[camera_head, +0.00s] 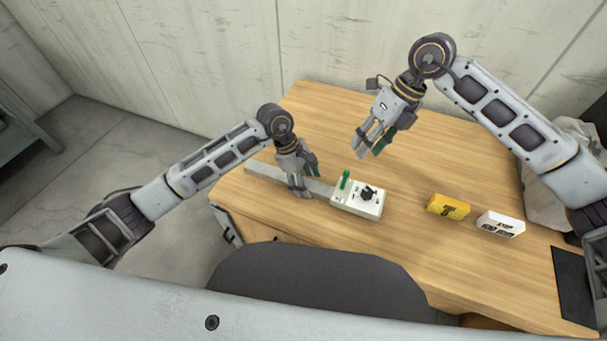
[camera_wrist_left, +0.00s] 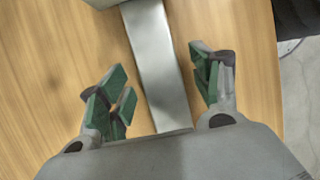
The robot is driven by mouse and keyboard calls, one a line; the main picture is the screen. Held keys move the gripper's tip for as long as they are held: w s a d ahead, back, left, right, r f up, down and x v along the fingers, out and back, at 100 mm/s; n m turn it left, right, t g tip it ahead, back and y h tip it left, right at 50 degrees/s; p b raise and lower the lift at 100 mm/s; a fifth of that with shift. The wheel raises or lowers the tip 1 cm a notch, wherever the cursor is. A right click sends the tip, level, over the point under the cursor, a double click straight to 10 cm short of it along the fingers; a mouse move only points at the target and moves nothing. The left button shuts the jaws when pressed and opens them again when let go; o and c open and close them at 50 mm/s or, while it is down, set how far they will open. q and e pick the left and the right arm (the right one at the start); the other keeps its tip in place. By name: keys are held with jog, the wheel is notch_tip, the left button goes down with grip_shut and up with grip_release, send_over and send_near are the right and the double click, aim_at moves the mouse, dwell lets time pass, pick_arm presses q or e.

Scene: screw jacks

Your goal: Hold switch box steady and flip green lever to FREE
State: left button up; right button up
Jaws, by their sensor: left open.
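The white switch box (camera_head: 362,207) sits on the table with a dark knob (camera_head: 368,192) on top. Its green lever (camera_head: 345,179) stands upright at the box's left end. A flat grey metal bar (camera_head: 258,173) runs left from the box. My left gripper (camera_head: 304,187) is open over the bar, left of the box. In the left wrist view the bar (camera_wrist_left: 153,60) passes between the spread fingers (camera_wrist_left: 165,100), and a pale edge, likely the box, shows at the top. My right gripper (camera_head: 372,145) is empty, raised behind the box, its fingers apart.
A yellow block (camera_head: 448,207) and a white labelled block (camera_head: 501,224) lie to the right of the box. A black mat (camera_head: 574,288) lies at the right edge of the wooden table (camera_head: 420,165). The table behind the blocks is clear.

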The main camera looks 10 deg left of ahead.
pick_arm(q)
jog(key=shift+f, duration=0.25)
grip_shut()
pick_arm(e)
jog(key=c, duration=0.5)
jog(key=shift+w+n, duration=0.1)
jog(key=shift+n, duration=0.2)
grip_shut()
jog(key=w+a+f+n+h, duration=0.1)
jog(key=w+n+h, duration=0.2)
jog(key=n, duration=2.2)
jog(key=w, duration=0.3)
jog(key=shift+w+a+f+h, duration=0.2)
jog(key=shift+w+h, duration=0.1)
jog(key=shift+w, duration=0.1)
